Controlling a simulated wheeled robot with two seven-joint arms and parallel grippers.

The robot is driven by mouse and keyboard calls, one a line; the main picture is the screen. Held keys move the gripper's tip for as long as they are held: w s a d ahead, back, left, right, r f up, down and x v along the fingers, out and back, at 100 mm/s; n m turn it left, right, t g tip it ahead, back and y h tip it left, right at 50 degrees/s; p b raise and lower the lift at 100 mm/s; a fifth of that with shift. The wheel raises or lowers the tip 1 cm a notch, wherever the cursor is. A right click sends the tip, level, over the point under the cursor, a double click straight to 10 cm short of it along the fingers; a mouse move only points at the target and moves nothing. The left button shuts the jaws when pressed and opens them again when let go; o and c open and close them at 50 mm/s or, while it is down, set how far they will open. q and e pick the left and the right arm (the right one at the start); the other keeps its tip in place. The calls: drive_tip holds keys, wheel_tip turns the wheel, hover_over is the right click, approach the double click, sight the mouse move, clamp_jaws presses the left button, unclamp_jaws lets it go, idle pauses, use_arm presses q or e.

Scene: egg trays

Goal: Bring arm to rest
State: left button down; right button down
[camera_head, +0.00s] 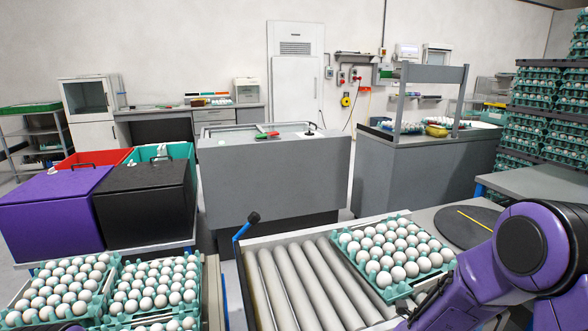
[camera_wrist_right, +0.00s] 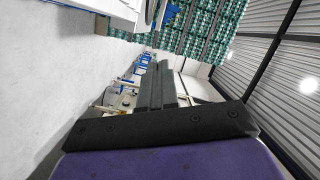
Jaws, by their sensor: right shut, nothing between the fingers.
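My right arm (camera_head: 525,245) is purple and comes in from the right edge of the head view, bent in front of the right-hand table. Its dark gripper end (camera_head: 428,298) is partly seen beside the near right corner of an egg tray (camera_head: 395,290); whether they touch is unclear. In the right wrist view my right gripper (camera_wrist_right: 160,82) has its two grey fingers together with nothing held between them. My left gripper is not in view.
The egg tray rests on a roller conveyor (camera_head: 305,285), whose left rollers are bare. More egg trays (camera_head: 105,300) stand at the lower left. A purple box (camera_head: 55,210) and a black box (camera_head: 145,205) sit behind them. A grey counter (camera_head: 270,175) stands beyond the conveyor.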

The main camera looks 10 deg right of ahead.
drive_tip(key=s+a+f+n+y+p, duration=0.1)
drive_tip(key=s+a+f+n+y, duration=0.35)
drive_tip(key=f+n, duration=0.35)
drive_tip(key=s+a+f+n+y+p, duration=0.1)
drive_tip(key=s+a+f+n+y, duration=0.3)
drive_tip(key=f, duration=0.6)
drive_tip(key=s+a+f+n+g+y, duration=0.1)
drive_tip(key=s+a+f+n, duration=0.3)
drive_tip(key=s, duration=0.5)
drive_tip(key=s+a+f+n+g+y, duration=0.2)
drive_tip(key=s+a+f+n+y, duration=0.1)
drive_tip(key=s, duration=0.6)
drive_tip(key=shift+a+f+n+g+p, duration=0.3)
drive_tip(key=shift+a+f+n+p, duration=0.05)
drive_tip(key=shift+a+n, duration=0.1)
